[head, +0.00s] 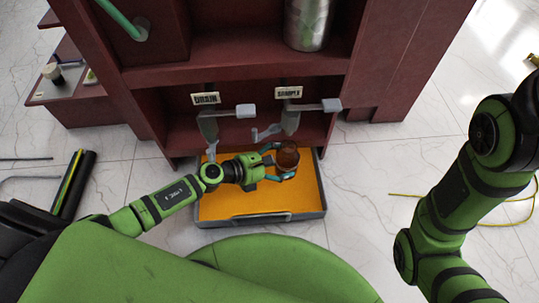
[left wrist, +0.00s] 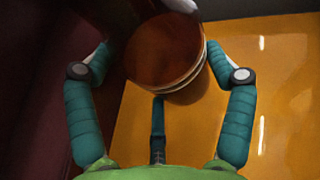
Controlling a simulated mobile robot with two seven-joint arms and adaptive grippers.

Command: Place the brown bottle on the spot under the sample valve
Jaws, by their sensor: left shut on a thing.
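The brown bottle (head: 288,155) is between the fingers of my left gripper (head: 280,163), which is shut on it. In the left wrist view the bottle (left wrist: 165,50) is large and round between the two teal fingers of my left gripper (left wrist: 160,78). The bottle is over the back part of the orange-floored tray (head: 258,217); I cannot tell whether it touches the floor. The sample valve (head: 291,121), below a SAMPLE label, is just behind and above the bottle. The spot under it cannot be made out. My right gripper is out of view.
The drain valve (head: 208,127) hangs to the left of the sample valve, below a DRAIN label. The dark red cabinet (head: 230,58) stands behind and over the tray's back. A metal cylinder (head: 306,24) stands on its shelf. A yellow cable (head: 500,223) lies on the floor at right.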

